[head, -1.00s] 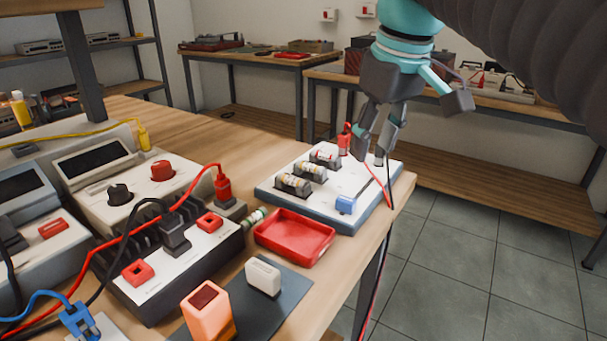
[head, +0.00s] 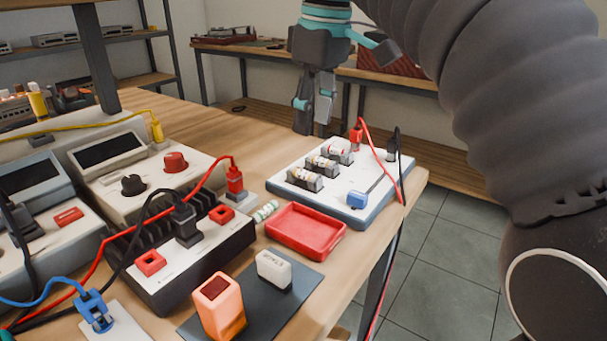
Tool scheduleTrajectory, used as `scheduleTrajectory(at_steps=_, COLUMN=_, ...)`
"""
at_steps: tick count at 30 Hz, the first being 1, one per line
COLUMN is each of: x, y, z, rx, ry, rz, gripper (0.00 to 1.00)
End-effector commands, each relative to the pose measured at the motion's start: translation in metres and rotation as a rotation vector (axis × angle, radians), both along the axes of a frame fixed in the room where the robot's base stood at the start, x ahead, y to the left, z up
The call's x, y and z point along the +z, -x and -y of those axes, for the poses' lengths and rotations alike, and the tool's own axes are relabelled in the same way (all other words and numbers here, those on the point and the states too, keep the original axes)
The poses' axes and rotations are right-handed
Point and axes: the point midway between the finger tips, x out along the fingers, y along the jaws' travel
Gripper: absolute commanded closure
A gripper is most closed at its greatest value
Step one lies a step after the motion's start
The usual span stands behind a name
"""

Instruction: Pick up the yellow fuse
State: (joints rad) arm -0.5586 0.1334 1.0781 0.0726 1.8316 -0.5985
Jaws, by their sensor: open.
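Three fuses lie in dark clips on a white fuse board (head: 375,178). The far fuse (head: 337,153) has red marks. The middle fuse (head: 321,164) and the near fuse (head: 304,178) are pale with yellowish marks; I cannot tell surely which is the yellow one. A separate green-banded fuse (head: 265,211) lies on the bench between the power strip and the red tray. My gripper (head: 314,124) points down, open and empty, above and apart from the fuses, toward the board's far side.
A red tray (head: 306,229) stands in front of the board. A power strip (head: 180,255), an orange block (head: 219,306) and a white block (head: 273,269) occupy the near bench.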

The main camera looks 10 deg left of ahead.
Motion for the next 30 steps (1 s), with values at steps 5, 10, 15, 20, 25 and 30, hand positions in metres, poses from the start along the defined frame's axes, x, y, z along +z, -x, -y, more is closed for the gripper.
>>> scheduleTrajectory(at_steps=5, x=-0.025, y=0.0, z=-0.002, rx=0.0, ry=0.001, rz=-0.001, gripper=0.55)
scheduleTrajectory(at_steps=10, x=-0.038, y=-0.001, z=-0.004, rx=0.0, ry=0.0, rz=0.0, gripper=0.55)
scheduleTrajectory(at_steps=15, x=-0.048, y=-0.001, z=-0.006, rx=0.0, ry=0.001, rz=0.0, gripper=0.55)
scheduleTrajectory(at_steps=20, x=-0.072, y=-0.001, z=-0.011, rx=0.0, ry=0.001, rz=-0.002, gripper=0.55)
scheduleTrajectory(at_steps=25, x=-0.088, y=-0.002, z=-0.012, rx=-0.001, ry=0.0, rz=0.001, gripper=0.55)
scheduleTrajectory(at_steps=30, x=-0.091, y=-0.003, z=-0.013, rx=-0.001, ry=-0.001, rz=0.001, gripper=0.55)
